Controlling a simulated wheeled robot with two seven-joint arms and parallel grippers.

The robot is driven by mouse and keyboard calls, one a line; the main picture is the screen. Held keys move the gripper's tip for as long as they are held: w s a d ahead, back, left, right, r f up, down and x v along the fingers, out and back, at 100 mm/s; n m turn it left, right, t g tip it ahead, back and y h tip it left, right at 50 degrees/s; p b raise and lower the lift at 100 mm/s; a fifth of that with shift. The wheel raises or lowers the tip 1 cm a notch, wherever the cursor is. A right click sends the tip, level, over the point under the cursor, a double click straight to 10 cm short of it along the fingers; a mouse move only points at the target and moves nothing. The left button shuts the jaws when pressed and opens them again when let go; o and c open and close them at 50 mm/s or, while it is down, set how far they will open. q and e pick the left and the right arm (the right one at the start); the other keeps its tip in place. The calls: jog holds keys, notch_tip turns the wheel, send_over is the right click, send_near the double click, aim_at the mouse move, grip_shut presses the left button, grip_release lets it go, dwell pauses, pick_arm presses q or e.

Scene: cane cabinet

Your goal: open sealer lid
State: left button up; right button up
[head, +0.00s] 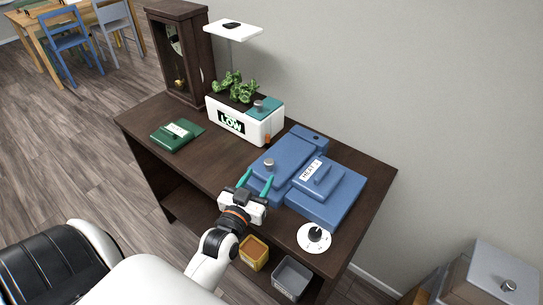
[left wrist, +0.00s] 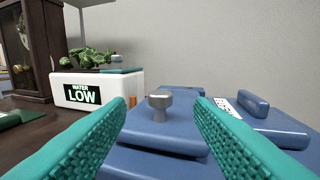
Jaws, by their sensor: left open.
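The blue sealer (head: 290,172) sits on the dark wooden cabinet top, in two blocks side by side. Its left block has a grey knob (head: 269,164) on top. Its right block has a raised part with a white label (head: 311,171). My left gripper (head: 256,181) is open and empty at the front left of the sealer, its teal fingers pointing toward the knob. In the left wrist view the knob (left wrist: 160,101) stands upright between the fingertips (left wrist: 165,106) but farther ahead, apart from them. My right gripper is not in view.
A white planter (head: 245,122) with a "WATER LOW" label and a green box (head: 174,135) stand to the left. A dark clock case (head: 180,55) is at the back left. A white dial (head: 314,237) lies at the front right. Bins (head: 290,278) sit below.

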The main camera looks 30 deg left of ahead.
aim_at(272, 157)
pick_arm(q)
jog(key=w, duration=0.3)
jog(key=w+a, duration=0.1)
jog(key=w, duration=0.2)
jog(key=w+p, duration=0.1)
jog(key=w, duration=0.2)
jog(key=shift+w+a, duration=0.1)
jog(key=shift+a, duration=0.25)
grip_shut()
